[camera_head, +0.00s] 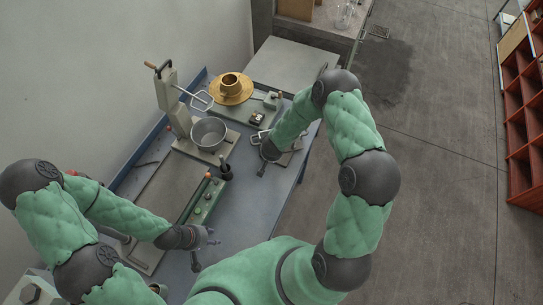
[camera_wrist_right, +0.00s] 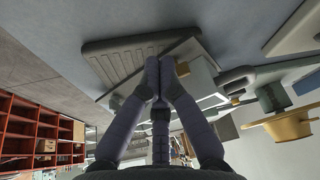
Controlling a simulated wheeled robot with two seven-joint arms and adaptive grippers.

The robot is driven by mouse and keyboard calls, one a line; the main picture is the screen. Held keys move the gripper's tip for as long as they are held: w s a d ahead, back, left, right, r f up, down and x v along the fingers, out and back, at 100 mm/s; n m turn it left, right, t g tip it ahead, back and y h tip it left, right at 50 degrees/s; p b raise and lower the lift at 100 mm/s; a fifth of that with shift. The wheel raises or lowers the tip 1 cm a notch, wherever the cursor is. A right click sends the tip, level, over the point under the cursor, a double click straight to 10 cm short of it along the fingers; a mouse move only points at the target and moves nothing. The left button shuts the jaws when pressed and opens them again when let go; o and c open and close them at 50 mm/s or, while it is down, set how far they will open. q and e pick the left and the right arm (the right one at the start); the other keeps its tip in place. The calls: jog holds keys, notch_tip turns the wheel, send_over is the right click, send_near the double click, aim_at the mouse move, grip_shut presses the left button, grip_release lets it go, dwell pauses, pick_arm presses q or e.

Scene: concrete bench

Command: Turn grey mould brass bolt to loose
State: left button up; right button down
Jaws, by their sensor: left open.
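The grey mould (camera_wrist_right: 200,80) is a pale block on a ridged dark plate in the right wrist view. In the head view the grey mould (camera_head: 291,158) is partly covered by my right arm. A small brass-coloured piece (camera_wrist_right: 183,69) shows on the block, close beside my right fingertips; I cannot tell surely that it is the bolt. My right gripper (camera_wrist_right: 161,62) has its fingertips close together at the mould's edge. Whether something is between them is hidden. My left gripper (camera_head: 212,237) is open and empty over the front of the bench, away from the mould.
A metal pot (camera_head: 209,134) stands on a grey stand left of my right gripper. A brass piece (camera_head: 232,88) sits on a green-grey base behind it. A long tray (camera_head: 168,190) lies at the left. Orange shelves (camera_head: 525,120) stand far right. The floor (camera_head: 440,190) right of the bench is clear.

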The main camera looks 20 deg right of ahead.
pick_arm(q)
jog(key=shift+r, duration=0.1)
jog(key=shift+r+p, duration=0.75)
jog(key=shift+p, duration=0.1)
pick_arm(e)
jog(key=shift+w+d+r+n, duration=0.15)
jog(key=shift+w+d+n, duration=0.1)
jog(key=shift+w+n, duration=0.15)
pick_arm(q)
jog(key=shift+r+p, duration=0.4)
pick_arm(e)
jog(key=shift+d, duration=0.15)
jog(key=shift+a, duration=0.2)
